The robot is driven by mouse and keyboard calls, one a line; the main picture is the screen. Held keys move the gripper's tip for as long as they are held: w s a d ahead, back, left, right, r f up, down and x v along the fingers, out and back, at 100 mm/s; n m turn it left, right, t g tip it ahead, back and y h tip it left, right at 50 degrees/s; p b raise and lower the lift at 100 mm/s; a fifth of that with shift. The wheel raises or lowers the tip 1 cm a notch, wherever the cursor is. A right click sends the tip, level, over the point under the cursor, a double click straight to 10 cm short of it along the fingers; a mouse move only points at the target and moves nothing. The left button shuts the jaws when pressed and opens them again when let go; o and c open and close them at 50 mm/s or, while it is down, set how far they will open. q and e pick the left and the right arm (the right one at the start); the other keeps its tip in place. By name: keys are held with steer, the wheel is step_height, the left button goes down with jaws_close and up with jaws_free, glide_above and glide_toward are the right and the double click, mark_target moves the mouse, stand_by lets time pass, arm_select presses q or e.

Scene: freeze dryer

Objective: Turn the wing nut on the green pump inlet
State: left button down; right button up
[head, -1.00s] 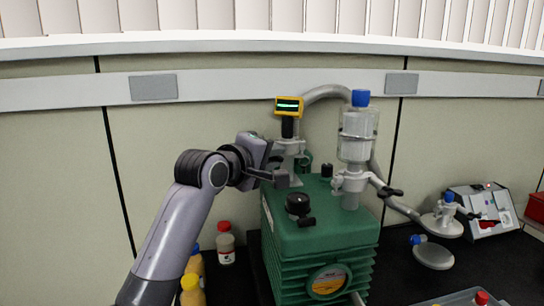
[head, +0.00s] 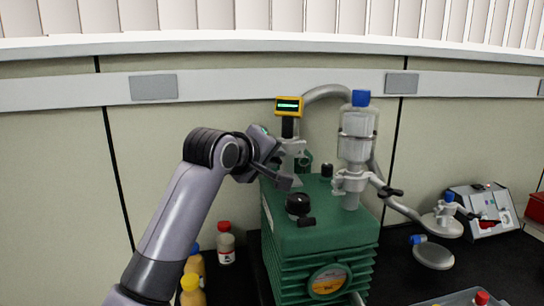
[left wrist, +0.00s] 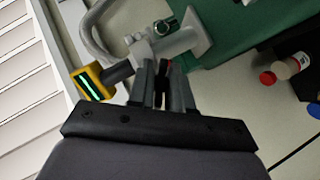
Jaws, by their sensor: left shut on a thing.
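The green pump (head: 345,238) stands on the dark bench. Its grey metal inlet (head: 295,150) rises from the back left of the top, below a yellow gauge with a lit green display (head: 289,105). My left gripper (head: 284,167) is at the left side of this inlet. In the left wrist view, the inlet pipe (left wrist: 178,44) runs just beyond the left fingertips, which are shut on the small dark wing nut (left wrist: 162,66). The fingers hide most of the nut. My right gripper is not in view.
A clear trap with a blue cap (head: 357,135) stands on the pump's right side, with a grey hose behind. Several bottles, one white with a red cap (head: 226,246), stand left of the pump. A black knob (head: 298,204) sits on top.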

arm_select(q)
steer(key=c, duration=1.1)
jaws_free()
steer(key=shift+o, duration=0.2)
steer(key=b+v, duration=0.1)
steer(key=v, duration=0.6)
steer(key=shift+b, duration=0.35)
